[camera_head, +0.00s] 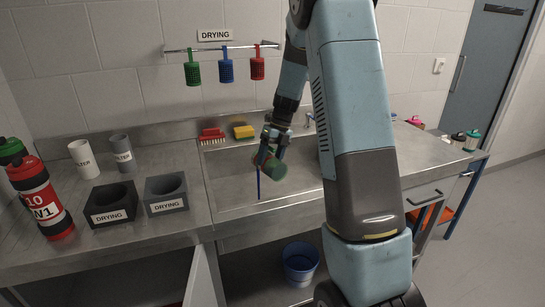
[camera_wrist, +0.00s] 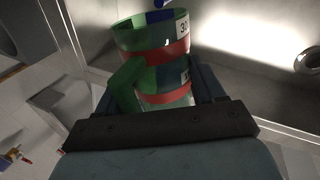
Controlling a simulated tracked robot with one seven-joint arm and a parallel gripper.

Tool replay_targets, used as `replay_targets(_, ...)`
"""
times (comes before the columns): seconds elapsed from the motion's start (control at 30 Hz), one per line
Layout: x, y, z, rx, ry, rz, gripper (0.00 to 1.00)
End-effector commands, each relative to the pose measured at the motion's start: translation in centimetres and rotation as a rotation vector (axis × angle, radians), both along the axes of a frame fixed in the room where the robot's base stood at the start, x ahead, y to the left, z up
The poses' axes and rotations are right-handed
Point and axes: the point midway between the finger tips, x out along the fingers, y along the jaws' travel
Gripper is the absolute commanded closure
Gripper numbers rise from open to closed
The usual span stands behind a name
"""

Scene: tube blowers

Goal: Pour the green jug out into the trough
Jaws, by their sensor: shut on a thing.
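The green jug (camera_head: 276,170) is tilted over the trough (camera_head: 222,192) in the head view. A thin dark blue stream runs from its mouth down toward the trough floor. In the wrist view the jug (camera_wrist: 158,55) is green and partly see-through, with red bands, white number labels and a handle at left. Blue shows at its rim. My gripper (camera_head: 273,152) is shut on the jug, with a dark finger on each side of it in the wrist view (camera_wrist: 160,92). The stream's landing place is hard to make out.
A red brush (camera_head: 211,136) and a yellow sponge (camera_head: 243,132) lie at the trough's back edge. Red, blue and green holders hang on a rail (camera_head: 208,49) above. Dark drying blocks (camera_head: 167,194), tubes and bottles (camera_head: 46,205) stand left. A blue bucket (camera_head: 300,262) is below.

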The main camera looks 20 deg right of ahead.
Motion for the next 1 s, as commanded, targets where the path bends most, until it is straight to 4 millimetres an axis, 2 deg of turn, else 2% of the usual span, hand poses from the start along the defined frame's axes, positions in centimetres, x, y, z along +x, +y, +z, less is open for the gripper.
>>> replay_targets(0.2, 1.2, 0.4, 0.8, -0.048, 0.158, 0.002, 0.69)
replay_targets(0.43, 1.8, 0.6, 1.2, -0.076, 0.255, 0.001, 0.69)
replay_targets(1.0, 1.8, 0.6, 1.6, -0.068, 0.237, -0.001, 0.69)
